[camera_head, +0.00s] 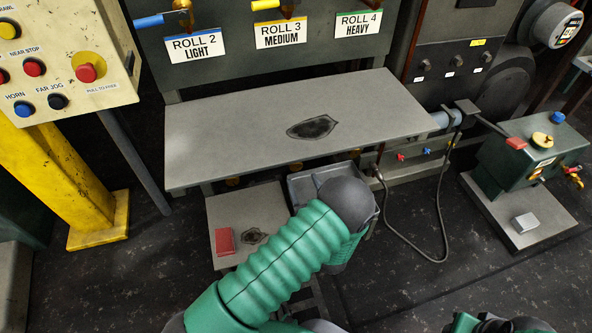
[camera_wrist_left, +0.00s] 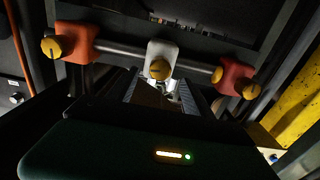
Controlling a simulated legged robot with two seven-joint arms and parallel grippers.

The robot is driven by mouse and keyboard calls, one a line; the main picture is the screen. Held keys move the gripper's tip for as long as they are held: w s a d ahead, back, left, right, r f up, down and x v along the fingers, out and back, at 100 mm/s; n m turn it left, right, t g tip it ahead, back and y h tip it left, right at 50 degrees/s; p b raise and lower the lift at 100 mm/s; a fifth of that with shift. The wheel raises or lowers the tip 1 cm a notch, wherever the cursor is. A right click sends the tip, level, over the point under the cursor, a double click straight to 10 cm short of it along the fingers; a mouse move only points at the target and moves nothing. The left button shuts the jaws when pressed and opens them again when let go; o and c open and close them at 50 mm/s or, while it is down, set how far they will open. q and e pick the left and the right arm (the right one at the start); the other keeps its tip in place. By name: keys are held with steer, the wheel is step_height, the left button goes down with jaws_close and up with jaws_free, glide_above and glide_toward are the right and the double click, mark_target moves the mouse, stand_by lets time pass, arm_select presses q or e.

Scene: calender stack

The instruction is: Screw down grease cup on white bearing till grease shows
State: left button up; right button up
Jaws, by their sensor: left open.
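In the left wrist view, the white bearing (camera_wrist_left: 162,50) sits mid-picture on a horizontal rod, with its yellow grease cup (camera_wrist_left: 160,69) facing me. Orange-red bearings with yellow cups stand to its left (camera_wrist_left: 76,42) and right (camera_wrist_left: 234,77). My left gripper (camera_wrist_left: 163,93) is open, its two dark fingers pointing toward the white bearing's cup. The cup shows just beyond the fingertips; I cannot tell whether they reach around it. No grease is visible at the bearing. In the head view my left forearm hides the left gripper. My right gripper is out of view.
A grey shelf (camera_head: 230,135) with a dark stain overhangs the work spot. Below it are a grey tray (camera_head: 300,188) and a step (camera_head: 220,210) holding a red box (camera_head: 224,241). A yellow post (camera_head: 70,185) stands left; a green pump unit (camera_head: 520,165) with a hose stands right.

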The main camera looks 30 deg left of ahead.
arm_select(q)
steer(key=b+x, duration=0.1)
steer(key=x, duration=0.2)
steer(key=b+x, duration=0.2)
steer(key=x, duration=0.2)
steer(key=shift+w+a+f, duration=0.15)
steer(key=shift+a+f, duration=0.05)
steer(key=shift+w+a+r, duration=0.15)
steer(key=shift+w+a, duration=0.15)
jaws_close()
